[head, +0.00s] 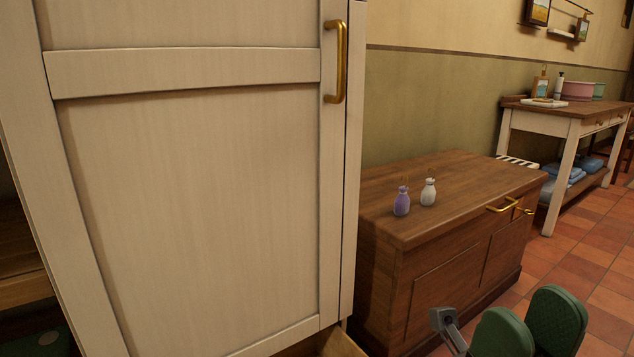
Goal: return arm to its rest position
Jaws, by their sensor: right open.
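My right gripper (530,322) is at the bottom right edge, with two green finger pads apart and nothing visible between them. It is in front of the dark wooden cabinet, over the tiled floor in the picture, and clear of the white door's brass handle (336,62). The rest of my right arm is mostly out of frame. My left gripper is not in view.
A large cream wardrobe door (190,190) fills the left, with dark shelves (22,255) behind its left edge. A low wooden cabinet (450,190) carries a purple bottle (401,203) and a white bottle (428,193). A side table (575,112) stands farther back. Tiled floor is free at right.

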